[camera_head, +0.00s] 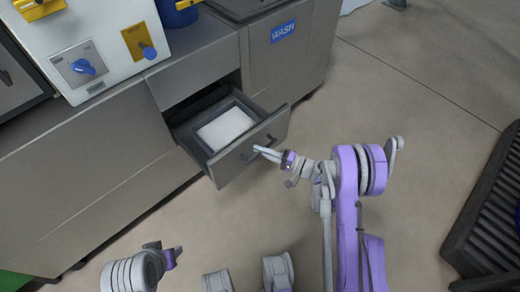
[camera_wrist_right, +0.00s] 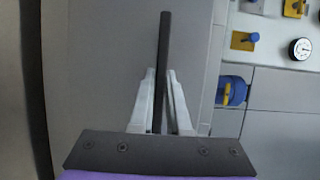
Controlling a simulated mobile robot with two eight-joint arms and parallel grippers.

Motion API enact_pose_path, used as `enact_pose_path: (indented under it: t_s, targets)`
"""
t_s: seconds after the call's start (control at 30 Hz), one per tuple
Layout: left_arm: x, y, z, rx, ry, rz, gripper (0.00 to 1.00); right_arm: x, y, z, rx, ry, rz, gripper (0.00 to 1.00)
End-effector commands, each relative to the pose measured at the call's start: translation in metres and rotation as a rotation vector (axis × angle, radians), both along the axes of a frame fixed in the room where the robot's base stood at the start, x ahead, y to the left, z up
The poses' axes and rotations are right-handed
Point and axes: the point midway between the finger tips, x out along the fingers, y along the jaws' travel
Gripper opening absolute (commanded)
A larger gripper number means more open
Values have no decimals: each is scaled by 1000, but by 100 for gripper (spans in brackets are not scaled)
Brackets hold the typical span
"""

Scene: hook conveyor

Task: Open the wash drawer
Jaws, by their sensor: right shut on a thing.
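The wash drawer (camera_head: 218,168) stands pulled out of the grey cabinet, with a white block or pad (camera_head: 225,127) inside it. Its dark bar handle (camera_wrist_right: 165,50) runs between the fingers of my right gripper (camera_wrist_right: 161,90) in the right wrist view. In the head view, my right gripper (camera_head: 262,151) is at the drawer front, shut on the handle. The handle is partly covered by the fingers there. My left gripper (camera_head: 172,257) is low at the bottom left, away from the drawer; its fingers are not clear.
A blue WASH label (camera_head: 283,31) is on the cabinet right of the drawer. A panel with blue knobs (camera_head: 83,67) stands on the cabinet top. A dark slatted crate or pallet (camera_head: 490,220) is at the right. The floor (camera_head: 430,110) between is clear.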

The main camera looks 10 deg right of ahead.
Motion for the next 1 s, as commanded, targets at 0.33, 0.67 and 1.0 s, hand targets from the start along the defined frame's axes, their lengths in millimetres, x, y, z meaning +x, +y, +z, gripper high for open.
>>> enact_pose_path:
  t_s: [0.33, 0.67, 1.0]
  targets:
    - [0, 0, 0, 0, 0, 0, 50, 0, -1, 1, 1, 0, -1, 27]
    - [0, 0, 0, 0, 0, 0, 50, 0, 0, 0, 0, 0, -1, 45]
    - [-1, 0, 6, 0, -1, 0, 50, -23, -32, 1, -1, -1, -5, 45]
